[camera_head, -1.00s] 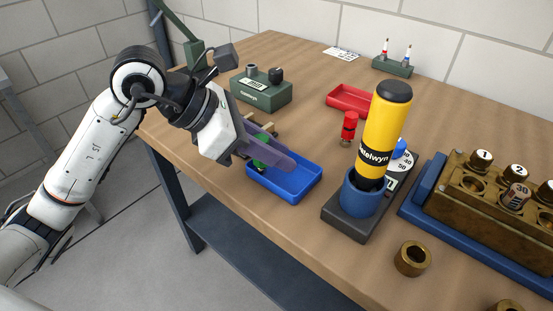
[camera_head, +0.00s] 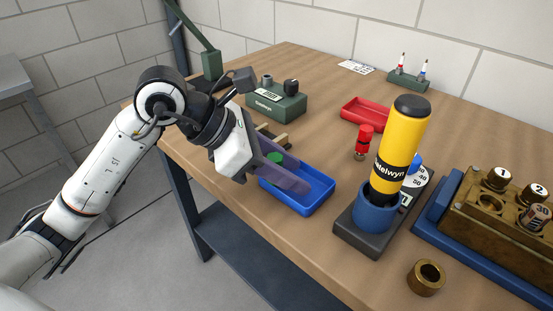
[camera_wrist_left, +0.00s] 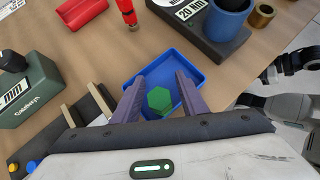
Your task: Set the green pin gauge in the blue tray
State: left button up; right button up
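The green pin gauge (camera_head: 275,158) shows at the left end of the blue tray (camera_head: 323,203), partly hidden behind a finger of my left gripper (camera_head: 296,181). In the left wrist view its green hexagonal end (camera_wrist_left: 159,101) lies between the two purple fingers (camera_wrist_left: 160,80), over the blue tray (camera_wrist_left: 197,58). My right gripper is not seen.
A torque tester with a yellow screwdriver (camera_head: 400,140) stands right of the tray. A red-capped piece (camera_head: 364,138), a red tray (camera_head: 366,112) and a green instrument box (camera_head: 277,101) stand behind. A brass ring (camera_head: 426,278) lies near the front edge.

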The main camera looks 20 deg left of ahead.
pick_arm(q)
jog(key=v, duration=1.2)
jog(key=shift+s, duration=0.1)
dwell(0.9)
